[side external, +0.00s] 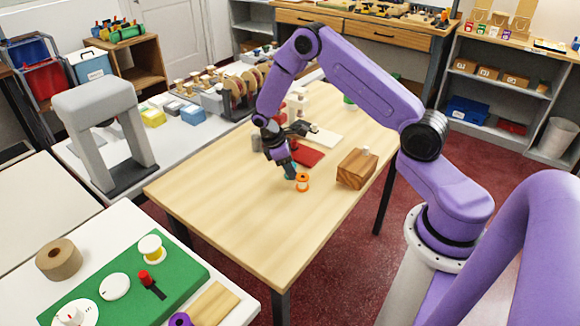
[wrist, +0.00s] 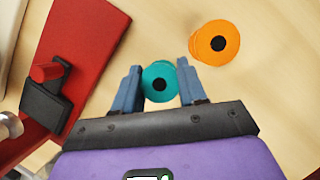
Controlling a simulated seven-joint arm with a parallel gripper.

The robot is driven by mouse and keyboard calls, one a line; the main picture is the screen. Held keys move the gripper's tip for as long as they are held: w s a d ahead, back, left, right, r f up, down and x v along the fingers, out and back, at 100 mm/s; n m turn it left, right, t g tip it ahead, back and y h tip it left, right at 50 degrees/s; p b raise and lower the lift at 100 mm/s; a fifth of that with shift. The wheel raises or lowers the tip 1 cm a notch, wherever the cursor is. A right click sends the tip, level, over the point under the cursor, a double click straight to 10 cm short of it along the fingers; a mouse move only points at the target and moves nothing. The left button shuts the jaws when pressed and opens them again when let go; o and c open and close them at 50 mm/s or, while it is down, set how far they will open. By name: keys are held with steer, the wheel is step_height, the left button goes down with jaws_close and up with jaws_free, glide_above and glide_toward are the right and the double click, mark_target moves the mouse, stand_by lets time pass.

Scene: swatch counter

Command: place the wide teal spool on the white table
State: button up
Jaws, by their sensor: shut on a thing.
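The wide teal spool (wrist: 160,82) is between the two fingers of my gripper (wrist: 159,69) in the wrist view. The fingers are shut on its sides, and its dark centre hole faces the camera. In the side external view, my gripper (side external: 289,169) is low over the wooden table, and the teal spool (side external: 290,172) shows only partly. I cannot tell whether the spool touches the wood. A white table (side external: 95,228) stands at the lower left, apart from the wooden table. Other white tops stand at the left and back left.
An orange spool (side external: 302,182) stands close beside my gripper. A red pad (side external: 309,157) and a wooden block (side external: 356,170) lie near. The white table holds a green mat (side external: 195,268), a brown roll (side external: 58,260) and small items. A grey arch-shaped machine (side external: 95,105) stands behind.

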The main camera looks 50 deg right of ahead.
steer(key=o, duration=0.8)
steer(key=v, duration=1.2)
steer(key=s+a+r+n+t, duration=0.1)
steer(key=s+a+r+t, duration=0.1)
steer(key=s+a+r, duration=0.65)
steer(key=s+a+r+n+y, duration=0.1)
steer(key=s+a, duration=0.1)
steer(key=s, duration=0.6)
steer(key=s+a+r+t+y, duration=0.1)
steer(key=s, duration=0.7)
steer(key=s+a+r+n+y, duration=0.1)
steer(key=s+a, duration=0.1)
steer(key=s, duration=0.6)
steer(key=shift+s+a+r+n, duration=0.15)
steer(key=shift+a+r+n, duration=0.15)
steer(key=shift+r, duration=0.05)
steer(key=o, duration=0.4)
steer(key=shift+s+d+y, duration=0.1)
steer(key=shift+s+y, duration=0.2)
steer(key=shift+s, duration=0.05)
